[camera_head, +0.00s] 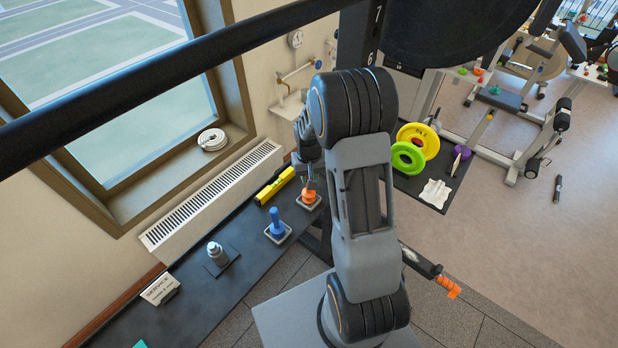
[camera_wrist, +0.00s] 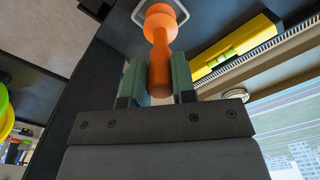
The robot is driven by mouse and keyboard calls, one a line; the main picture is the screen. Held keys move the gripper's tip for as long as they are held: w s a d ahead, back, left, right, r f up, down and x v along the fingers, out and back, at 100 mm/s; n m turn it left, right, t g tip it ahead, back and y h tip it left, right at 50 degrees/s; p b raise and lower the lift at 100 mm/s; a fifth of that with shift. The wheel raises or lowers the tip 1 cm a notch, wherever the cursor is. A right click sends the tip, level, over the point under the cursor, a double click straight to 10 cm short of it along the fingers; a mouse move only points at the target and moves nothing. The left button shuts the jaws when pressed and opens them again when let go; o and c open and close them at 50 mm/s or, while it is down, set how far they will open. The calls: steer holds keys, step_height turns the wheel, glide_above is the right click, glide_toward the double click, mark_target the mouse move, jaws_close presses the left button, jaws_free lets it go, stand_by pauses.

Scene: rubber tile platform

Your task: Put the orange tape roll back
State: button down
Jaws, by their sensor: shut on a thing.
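My gripper (camera_wrist: 160,82) is shut on an orange piece (camera_wrist: 160,58) with a narrow neck and a wider round end. That wider end is at or over a light-rimmed square holder (camera_wrist: 131,12); I cannot tell whether it touches. In the head view, the orange piece (camera_head: 308,196) shows at the holder (camera_head: 316,205) on the dark bench, below my wrist. My fingertips are largely hidden there. The piece looks more like a handle or peg than a tape roll. Another orange item (camera_head: 447,286) sits at the end of a dark bar at right; I cannot tell what it is.
A blue peg (camera_head: 276,222) in a square holder stands close to the orange piece. A yellow level (camera_head: 275,186) lies behind, near the radiator (camera_head: 212,195). A metal weight (camera_head: 217,254) and a sign (camera_head: 160,289) are farther left. Green and yellow discs (camera_head: 407,158) are at right.

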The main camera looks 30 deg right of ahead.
steer(key=shift+f, duration=0.7)
steer(key=c, duration=0.9)
jaws_free()
steer(key=shift+c, duration=0.2)
steer(key=shift+f, duration=0.2)
step_height(320, 180, up, 14)
steer(key=b, duration=0.2)
steer(key=s+a+r+n+t, duration=0.1)
steer(key=s+a+r+t, duration=0.1)
steer(key=s, duration=0.6)
steer(key=s+a+r+n+t, duration=0.1)
steer(key=s+a+r+t, duration=0.1)
steer(key=s+a+r, duration=0.2)
steer(key=s+a, duration=0.3)
steer(key=s, duration=0.1)
steer(key=shift+a+r+t, duration=0.15)
steer(key=shift+r+t, duration=0.15)
steer(key=shift+r, duration=0.1)
